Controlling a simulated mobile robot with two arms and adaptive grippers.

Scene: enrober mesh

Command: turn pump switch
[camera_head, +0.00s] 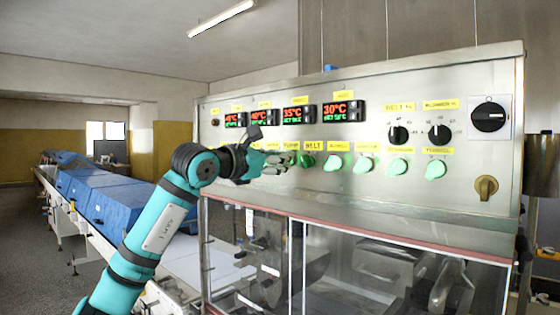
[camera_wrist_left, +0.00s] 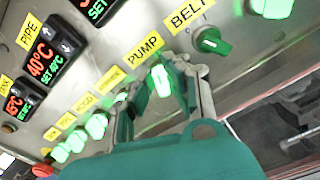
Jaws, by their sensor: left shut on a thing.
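The pump switch (camera_wrist_left: 161,80) is a lit green knob under the yellow PUMP label (camera_wrist_left: 144,49) in the left wrist view. My left gripper (camera_wrist_left: 168,88) has its fingers on both sides of this knob and is shut on it. In the head view my left gripper (camera_head: 278,163) is against the panel, just below the PUMP label (camera_head: 291,146), and largely hides the pump switch. My right gripper is in neither view.
The belt switch (camera_head: 306,160) is a darker green knob just right of my gripper. Several lit green knobs line the steel panel (camera_head: 380,70). Temperature displays (camera_head: 343,111) sit above. Clear enclosure panels (camera_head: 400,265) lie below.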

